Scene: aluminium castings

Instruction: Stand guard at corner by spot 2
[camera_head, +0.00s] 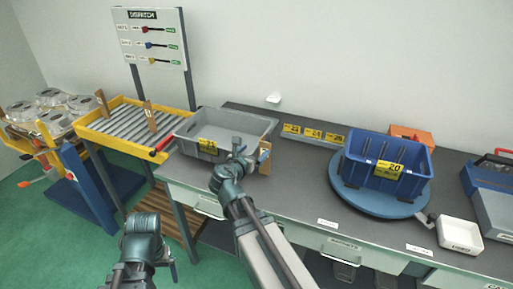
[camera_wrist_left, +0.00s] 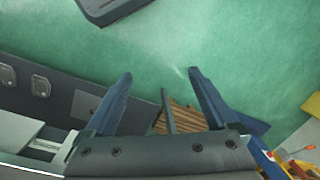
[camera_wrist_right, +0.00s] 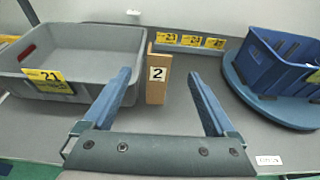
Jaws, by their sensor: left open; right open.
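A wooden block marked 2 (camera_wrist_right: 157,78) stands upright on the grey bench, just right of the grey bin labelled 21 (camera_wrist_right: 75,60). The block also shows in the head view (camera_head: 265,158), partly behind my right gripper (camera_head: 243,157). My right gripper is open. In the right wrist view its fingers frame the block, with no visible contact. My left gripper (camera_head: 166,256) is open and empty, low in front of the bench; its wrist view shows green floor beyond the fingers.
A blue bin labelled 20 (camera_head: 385,170) sits on a round blue turntable (camera_head: 350,199) at right. A yellow-framed roller conveyor (camera_head: 125,122) is at left, below the dispatch board (camera_head: 150,40).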

